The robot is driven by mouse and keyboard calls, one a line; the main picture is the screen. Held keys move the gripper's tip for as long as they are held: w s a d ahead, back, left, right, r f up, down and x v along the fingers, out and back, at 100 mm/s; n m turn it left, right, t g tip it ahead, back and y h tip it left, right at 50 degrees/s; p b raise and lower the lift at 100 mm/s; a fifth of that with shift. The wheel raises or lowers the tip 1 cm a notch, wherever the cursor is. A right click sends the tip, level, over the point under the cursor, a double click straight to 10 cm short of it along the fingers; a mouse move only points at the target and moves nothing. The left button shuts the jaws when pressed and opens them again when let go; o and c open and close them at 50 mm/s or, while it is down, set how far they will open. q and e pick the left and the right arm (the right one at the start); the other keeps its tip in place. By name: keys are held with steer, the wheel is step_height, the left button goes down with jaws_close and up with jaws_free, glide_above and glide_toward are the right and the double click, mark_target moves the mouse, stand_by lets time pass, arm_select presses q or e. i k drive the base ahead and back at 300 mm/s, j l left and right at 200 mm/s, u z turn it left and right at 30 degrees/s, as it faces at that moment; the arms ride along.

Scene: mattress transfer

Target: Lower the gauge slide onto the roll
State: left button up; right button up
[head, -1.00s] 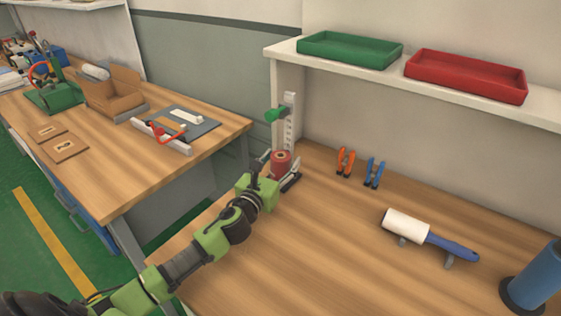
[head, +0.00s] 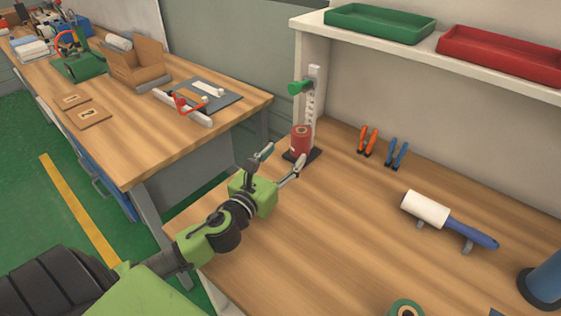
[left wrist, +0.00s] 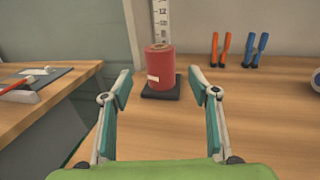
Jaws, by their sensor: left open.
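The red roll (head: 301,142) stands upright on the dark base of the gauge, at the back left of the near bench. It also shows in the left wrist view (left wrist: 160,72), between and beyond the fingertips. The gauge's white scale post (head: 311,100) rises behind the roll. The green gauge slide (head: 299,87) sits high on the post, above the roll and apart from it. My left gripper (head: 283,160) is open and empty, just in front of the roll; its fingers also show in the left wrist view (left wrist: 162,92). The slide is out of the left wrist view. My right gripper is not in view.
Orange clamps (head: 367,141) and blue clamps (head: 396,153) stand near the wall. A lint roller (head: 426,209) rests on supports to the right. A shelf above holds green (head: 380,22) and red (head: 500,54) trays. The middle of the bench is clear.

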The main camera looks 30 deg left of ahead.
mark_target(307, 83)
steer(key=k+j, duration=0.2)
steer(key=j, duration=0.2)
steer(key=k+j, duration=0.2)
steer(key=j, duration=0.2)
steer(key=k+j, duration=0.2)
steer(key=j, duration=0.25)
